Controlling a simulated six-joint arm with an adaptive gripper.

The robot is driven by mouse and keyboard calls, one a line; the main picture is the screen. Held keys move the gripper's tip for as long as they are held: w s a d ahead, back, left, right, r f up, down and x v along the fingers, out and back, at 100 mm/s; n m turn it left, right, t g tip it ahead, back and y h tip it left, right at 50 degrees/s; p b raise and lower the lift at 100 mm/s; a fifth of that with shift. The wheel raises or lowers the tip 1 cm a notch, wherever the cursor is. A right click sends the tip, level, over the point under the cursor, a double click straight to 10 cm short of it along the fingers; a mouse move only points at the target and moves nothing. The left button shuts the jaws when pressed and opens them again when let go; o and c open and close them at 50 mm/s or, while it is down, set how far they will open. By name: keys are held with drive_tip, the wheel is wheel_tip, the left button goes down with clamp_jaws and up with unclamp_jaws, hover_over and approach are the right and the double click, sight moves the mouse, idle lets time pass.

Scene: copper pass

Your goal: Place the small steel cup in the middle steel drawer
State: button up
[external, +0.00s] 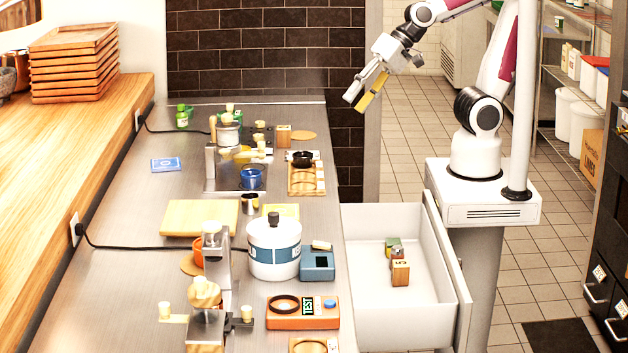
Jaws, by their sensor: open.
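A small steel cup (250,204) stands on the steel counter, between a wooden board and a yellow card. An open drawer (355,318) sticks out from the counter's right side, with a pale inside. It holds a few small items, among them a wooden block (400,272) and a green block (393,244). I cannot tell from this view whether it is the middle drawer. My gripper (362,102) is open and empty, high in the air beyond the drawer and to the right of the counter, well apart from the cup.
A white pot (274,248) with a blue band stands near the cup, beside a blue-grey box (317,266). A blue cup (251,178) sits on a coffee machine behind it. An orange scale (302,312) lies in front. The drawer's near part is clear.

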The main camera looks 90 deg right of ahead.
drive_tip(key=s+d+n+g+h, duration=0.1)
drive_tip(key=s+d+n+h, duration=0.2)
drive_tip(key=s+d+n, duration=0.4)
drive_tip(key=s+d, duration=0.3)
drive_tip(key=s, duration=0.1)
drive_tip(key=shift+s+d+f+n+g, duration=0.15)
drive_tip(key=shift+s+f+n+g, duration=0.05)
drive_tip(key=shift+f+n+g, duration=0.2)
drive_tip(key=shift+o, duration=0.6)
